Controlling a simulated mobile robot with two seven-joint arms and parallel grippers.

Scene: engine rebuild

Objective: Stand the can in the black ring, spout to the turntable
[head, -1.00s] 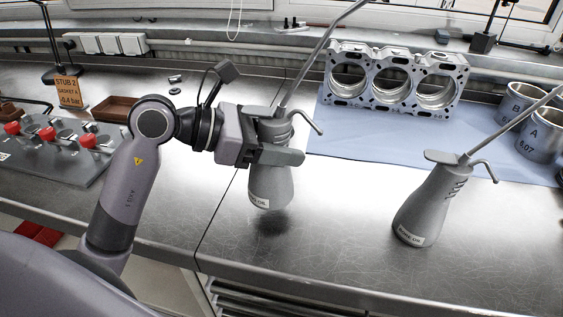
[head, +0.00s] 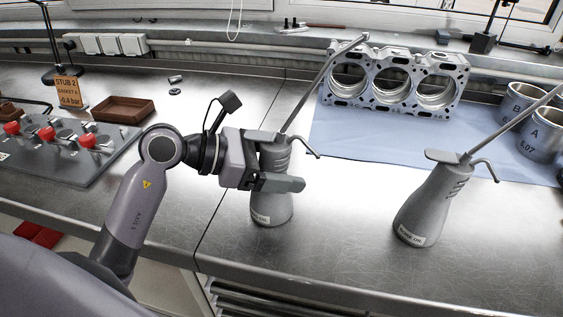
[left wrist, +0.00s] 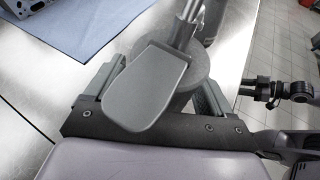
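A grey can (head: 271,208) with a long spout and a thumb lever stands upright on the metal bench, left of the blue mat. My left gripper (head: 278,182) is around its body. Its fingers lie on either side of the can and look slightly parted from it; contact is hard to judge. In the left wrist view the can's lever (left wrist: 148,88) covers much of the space between the fingers (left wrist: 158,92). A second grey can (head: 428,212) stands to the right, its spout pointing up right. I see no black ring and no turntable.
A panel with red knobs (head: 60,150) and a brown tray (head: 123,110) are at left. The bench between the two cans is clear.

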